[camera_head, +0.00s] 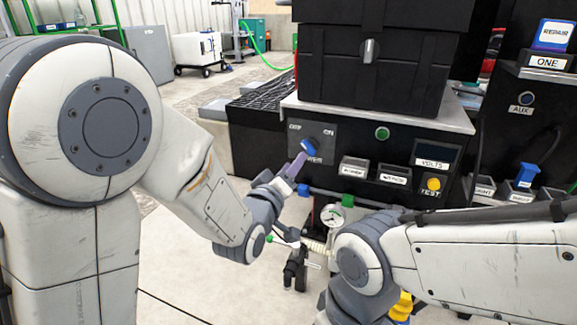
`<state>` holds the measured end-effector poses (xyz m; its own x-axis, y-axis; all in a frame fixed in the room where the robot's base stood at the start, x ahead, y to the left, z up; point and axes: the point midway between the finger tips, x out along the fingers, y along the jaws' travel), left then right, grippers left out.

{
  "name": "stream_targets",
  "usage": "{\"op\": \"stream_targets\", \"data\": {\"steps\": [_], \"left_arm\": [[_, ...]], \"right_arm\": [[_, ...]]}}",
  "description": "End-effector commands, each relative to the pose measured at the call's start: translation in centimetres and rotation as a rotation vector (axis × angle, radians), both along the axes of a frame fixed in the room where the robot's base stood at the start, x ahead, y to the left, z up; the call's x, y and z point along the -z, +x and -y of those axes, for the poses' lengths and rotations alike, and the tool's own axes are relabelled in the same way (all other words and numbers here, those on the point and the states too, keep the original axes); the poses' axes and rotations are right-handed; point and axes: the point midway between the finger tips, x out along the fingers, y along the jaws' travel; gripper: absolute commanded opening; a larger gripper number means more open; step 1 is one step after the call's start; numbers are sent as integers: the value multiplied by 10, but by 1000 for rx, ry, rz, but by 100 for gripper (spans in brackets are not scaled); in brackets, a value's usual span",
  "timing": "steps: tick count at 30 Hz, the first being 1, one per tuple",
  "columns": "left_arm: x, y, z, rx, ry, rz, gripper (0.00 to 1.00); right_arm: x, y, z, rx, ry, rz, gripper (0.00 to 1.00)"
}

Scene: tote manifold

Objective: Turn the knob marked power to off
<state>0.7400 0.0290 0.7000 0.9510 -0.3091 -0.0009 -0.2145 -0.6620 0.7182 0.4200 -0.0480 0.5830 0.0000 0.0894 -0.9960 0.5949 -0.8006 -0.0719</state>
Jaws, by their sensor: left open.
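The power knob (309,146) is a blue round knob on a dark grey plate (318,130) at the left of the black panel front. The plate reads OFF at its upper left and ON at its upper right. The word POWER below is partly covered by my gripper. My left gripper (300,161) is open, with its purple-grey fingers at the lower left of the knob. I cannot tell whether they touch it or which mark the knob points to. My right arm (480,260) comes in from the right; its gripper is not in view.
On the same panel are a green button (382,133), a VOLTS display (433,157), a yellow TEST button (433,184) and labelled sockets (353,168). A black case (370,65) stands on top. A gauge (333,216) and fittings sit below, near my right arm.

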Motion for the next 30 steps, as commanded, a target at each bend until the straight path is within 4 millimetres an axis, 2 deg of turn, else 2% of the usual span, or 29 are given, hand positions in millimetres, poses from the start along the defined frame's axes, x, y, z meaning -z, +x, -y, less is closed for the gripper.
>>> {"op": "stream_targets", "data": {"steps": [2,7,19,23,26,30], "left_arm": [[3,-9,-3,0,-1,4,49],[2,-21,-7,1,-1,2,49],[0,-24,-8,1,2,-2,49],[3,-28,-2,16,43,-45,49],[13,-39,9,52,141,-139,49],[35,-73,25,153,350,-329,49]], "right_arm": [[12,0,0,0,1,1,0],[19,0,0,0,0,0,0],[19,0,0,0,0,0,0],[14,0,0,0,0,0,0],[5,0,0,0,0,0,0],[-11,0,0,0,0,0,0]]}}
